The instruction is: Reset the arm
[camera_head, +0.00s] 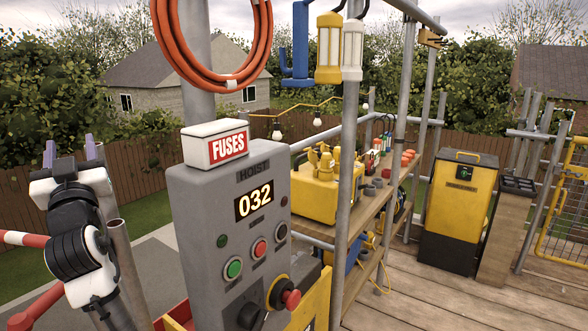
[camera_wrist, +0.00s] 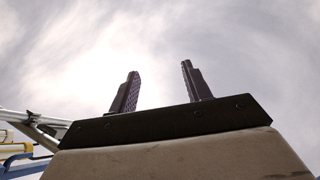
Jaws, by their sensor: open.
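My gripper (camera_wrist: 159,88) points up at the cloudy sky in the wrist view. Its two dark ridged fingers stand apart with nothing between them. In the head view my gripper (camera_head: 76,155) is at the far left, with its two purplish fingers pointing up above my black and white wrist. It is left of the grey hoist control box (camera_head: 228,210) and apart from it.
A white fuses box (camera_head: 214,145) sits on the hoist box, which shows 032. An orange hose coil (camera_head: 213,45) hangs above. Scaffold poles (camera_head: 350,150), a shelf with a yellow case (camera_head: 325,192) and a yellow cabinet (camera_head: 458,205) stand right. Plank floor (camera_head: 420,290) is clear.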

